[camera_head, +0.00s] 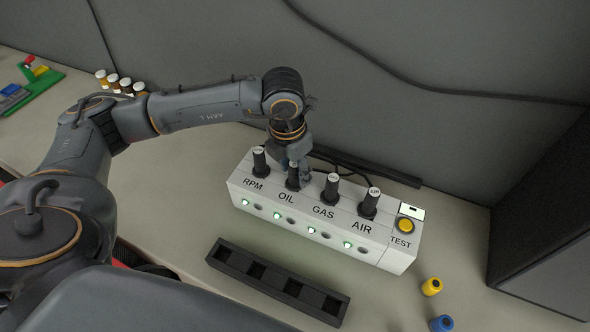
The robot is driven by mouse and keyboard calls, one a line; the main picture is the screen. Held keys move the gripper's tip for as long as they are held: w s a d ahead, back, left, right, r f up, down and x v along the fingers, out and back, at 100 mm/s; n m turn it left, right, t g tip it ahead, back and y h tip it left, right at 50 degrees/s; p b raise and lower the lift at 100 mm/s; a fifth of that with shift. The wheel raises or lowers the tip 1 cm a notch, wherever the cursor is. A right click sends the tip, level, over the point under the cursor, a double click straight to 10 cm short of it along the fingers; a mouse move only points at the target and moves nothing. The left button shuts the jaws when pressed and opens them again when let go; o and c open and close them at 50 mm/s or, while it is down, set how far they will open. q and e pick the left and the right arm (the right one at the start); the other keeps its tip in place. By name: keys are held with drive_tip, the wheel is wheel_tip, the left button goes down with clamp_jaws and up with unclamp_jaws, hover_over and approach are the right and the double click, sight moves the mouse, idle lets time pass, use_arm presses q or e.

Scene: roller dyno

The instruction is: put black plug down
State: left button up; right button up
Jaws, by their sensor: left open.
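A white box (300,208) stands on the table with sockets labelled RPM, OIL, GAS and AIR. A black plug stands upright at each label: RPM (260,162), OIL (292,180), GAS (330,189) and AIR (369,205). My left gripper (301,176) is open, pointing down at the OIL plug and partly behind it. I cannot tell whether its fingers touch this plug. A black rack (222,262) with several square slots lies in front of the box, and its slots look empty. My right gripper is out of view.
A yellow TEST button (405,225) sits at the box's right end. A yellow cylinder (431,287) and a blue one (442,323) stand at front right, by a dark block (548,225). Small bottles (113,79) and a green tray (40,85) are at left.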

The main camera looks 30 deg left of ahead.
use_arm(q)
drive_tip(key=r+b, duration=0.1)
drive_tip(key=r, duration=0.2)
drive_tip(key=r+b, duration=0.1)
drive_tip(key=r, duration=0.2)
drive_tip(key=s+r+b, duration=0.1)
drive_tip(key=r, duration=0.3)
drive_tip(key=shift+a, duration=0.15)
drive_tip(key=shift+s+r, duration=0.15)
drive_tip(key=shift+r, duration=0.3)
wheel_tip(320, 180, up, 13)
drive_tip(key=p, duration=0.8)
